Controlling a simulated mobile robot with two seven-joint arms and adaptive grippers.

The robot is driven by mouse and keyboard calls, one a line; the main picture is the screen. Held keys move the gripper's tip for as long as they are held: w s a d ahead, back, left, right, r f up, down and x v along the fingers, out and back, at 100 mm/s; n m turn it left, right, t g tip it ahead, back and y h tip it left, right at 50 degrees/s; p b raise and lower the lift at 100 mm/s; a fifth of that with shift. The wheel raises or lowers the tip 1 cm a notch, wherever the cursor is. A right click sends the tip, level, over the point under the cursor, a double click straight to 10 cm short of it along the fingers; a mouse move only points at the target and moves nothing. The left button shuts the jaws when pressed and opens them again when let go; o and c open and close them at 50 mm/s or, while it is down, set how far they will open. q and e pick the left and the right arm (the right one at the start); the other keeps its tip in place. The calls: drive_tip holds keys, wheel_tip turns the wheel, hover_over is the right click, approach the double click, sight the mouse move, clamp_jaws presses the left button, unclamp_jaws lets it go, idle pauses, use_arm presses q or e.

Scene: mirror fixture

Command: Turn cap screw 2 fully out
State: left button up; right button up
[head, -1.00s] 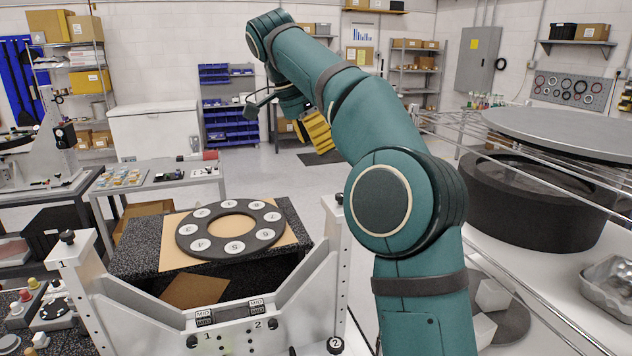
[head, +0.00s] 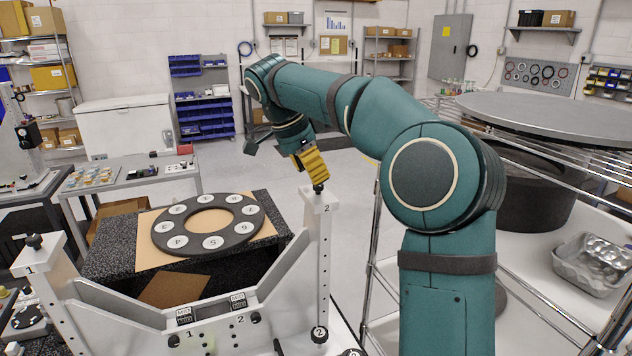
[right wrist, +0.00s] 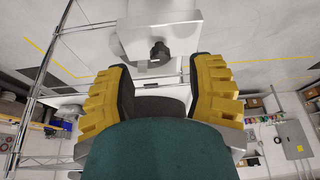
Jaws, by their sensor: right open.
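Cap screw 2 (head: 318,188) is a small black knob on top of the light grey post marked 2 (head: 319,225), at the right end of the fixture. My right gripper (head: 317,178), with yellow ribbed fingers, points down just above this screw. In the right wrist view the black screw (right wrist: 160,52) shows between the two open fingertips (right wrist: 160,64), with a gap on each side. The fingers are not touching it. The screw's lower part and thread are hidden. My left gripper is not in view.
A dark ring with numbered white discs (head: 165,227) lies on a tan board left of the post. A matching post marked 1 (head: 38,265) with a black screw stands at the left. A wire rack (head: 375,275) stands close on the right. Open floor lies behind the post.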

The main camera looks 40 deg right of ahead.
sight(318, 187)
drive_tip(key=shift+x, duration=1.6)
clamp_jaws()
